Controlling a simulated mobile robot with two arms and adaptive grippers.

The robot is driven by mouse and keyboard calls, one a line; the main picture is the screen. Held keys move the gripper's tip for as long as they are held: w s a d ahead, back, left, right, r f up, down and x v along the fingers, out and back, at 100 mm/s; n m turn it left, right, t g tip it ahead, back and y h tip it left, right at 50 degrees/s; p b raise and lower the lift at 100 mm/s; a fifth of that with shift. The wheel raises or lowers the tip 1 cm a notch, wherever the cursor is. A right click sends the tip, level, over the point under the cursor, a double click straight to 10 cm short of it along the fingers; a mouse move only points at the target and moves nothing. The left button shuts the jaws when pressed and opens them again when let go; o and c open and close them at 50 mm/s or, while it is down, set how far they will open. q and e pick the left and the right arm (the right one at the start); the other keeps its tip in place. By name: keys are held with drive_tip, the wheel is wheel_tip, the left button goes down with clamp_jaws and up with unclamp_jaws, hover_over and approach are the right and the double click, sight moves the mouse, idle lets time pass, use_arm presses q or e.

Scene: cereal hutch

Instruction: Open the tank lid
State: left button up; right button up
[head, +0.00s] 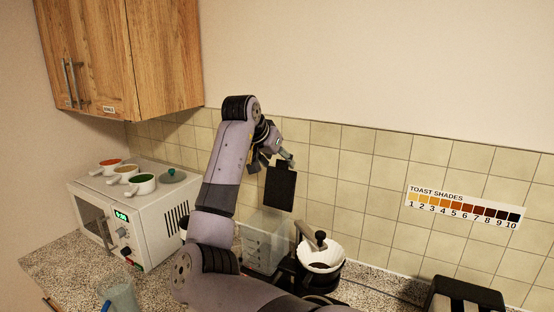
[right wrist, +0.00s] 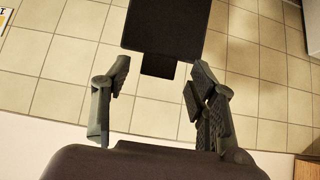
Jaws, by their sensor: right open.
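The tank lid (head: 280,187) is a flat black panel that stands steeply raised above the clear tank (head: 263,248) in the head view. The top of the tank looks uncovered; part of the tank is hidden by my right arm. My right gripper (head: 284,157) is at the lid's upper edge. In the right wrist view the lid (right wrist: 166,24) is at the top centre, and its small tab (right wrist: 158,66) lies between the spread fingers of my right gripper (right wrist: 157,84), with gaps on both sides. My left gripper is not in view.
A coffee filter basket (head: 320,252) with a dark handle stands right of the tank. A white microwave (head: 140,222) with several small bowls on top stands at left. A black toaster (head: 465,296) is at lower right. A wooden cabinet (head: 115,55) hangs at upper left.

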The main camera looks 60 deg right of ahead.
drive_tip(key=v, duration=1.2)
drive_tip(key=shift+c, duration=0.2)
